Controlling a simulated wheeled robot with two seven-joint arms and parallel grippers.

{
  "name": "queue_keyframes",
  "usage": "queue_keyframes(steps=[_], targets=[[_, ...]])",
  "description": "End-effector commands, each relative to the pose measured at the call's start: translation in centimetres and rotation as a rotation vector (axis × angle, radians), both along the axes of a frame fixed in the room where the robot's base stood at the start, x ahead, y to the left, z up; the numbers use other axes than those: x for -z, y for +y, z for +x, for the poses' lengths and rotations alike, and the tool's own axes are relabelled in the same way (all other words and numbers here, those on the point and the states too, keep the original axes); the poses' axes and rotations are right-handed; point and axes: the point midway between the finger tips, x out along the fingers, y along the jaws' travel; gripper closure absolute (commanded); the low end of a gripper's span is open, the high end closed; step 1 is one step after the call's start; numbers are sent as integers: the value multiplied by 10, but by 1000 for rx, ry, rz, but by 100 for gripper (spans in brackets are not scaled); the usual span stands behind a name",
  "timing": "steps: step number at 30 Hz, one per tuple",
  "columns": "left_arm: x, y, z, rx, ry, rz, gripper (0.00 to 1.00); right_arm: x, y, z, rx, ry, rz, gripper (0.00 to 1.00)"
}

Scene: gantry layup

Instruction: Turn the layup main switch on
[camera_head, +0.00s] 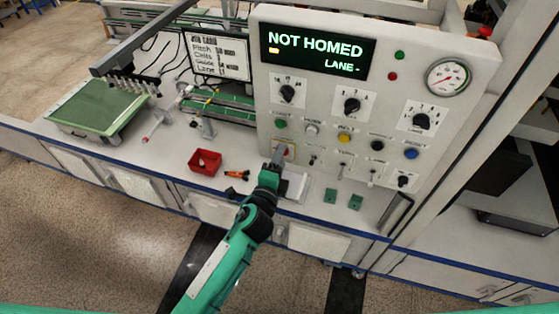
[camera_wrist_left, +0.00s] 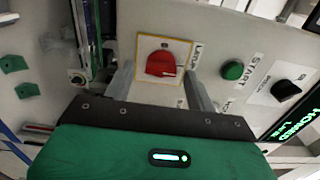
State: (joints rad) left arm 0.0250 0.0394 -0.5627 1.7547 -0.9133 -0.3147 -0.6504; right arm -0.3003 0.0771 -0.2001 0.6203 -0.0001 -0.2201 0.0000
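The main switch appears as a red knob on a white plate with a yellow border (camera_wrist_left: 160,63) in the left wrist view. In the head view only a bit of its yellow-edged plate (camera_head: 290,150) shows at the panel's lower left, mostly covered by my gripper. My left gripper (camera_head: 279,155) is at the panel in front of the switch. In the left wrist view its two grey fingers (camera_wrist_left: 158,88) are apart, one to each side of the red knob, with a gap visible between. Whether the fingertips touch the plate cannot be told. My right gripper is not in view.
The panel's display (camera_head: 318,52) reads NOT HOMED. A green START button (camera_wrist_left: 232,70) and a black knob (camera_wrist_left: 287,90) sit right of the switch in the wrist view. A red bin (camera_head: 205,162) and an orange-black tool (camera_head: 237,175) lie on the bench left of my gripper.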

Motion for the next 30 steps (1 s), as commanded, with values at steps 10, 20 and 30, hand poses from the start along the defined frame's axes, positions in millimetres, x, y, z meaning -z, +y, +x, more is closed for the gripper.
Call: queue_keyframes(steps=[10,20,30], targets=[[2,4,-13,0,-1,-1,44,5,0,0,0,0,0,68],[5,26,-79,1,2,0,44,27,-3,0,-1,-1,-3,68],[2,41,-126,0,0,0,44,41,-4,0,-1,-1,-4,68]])
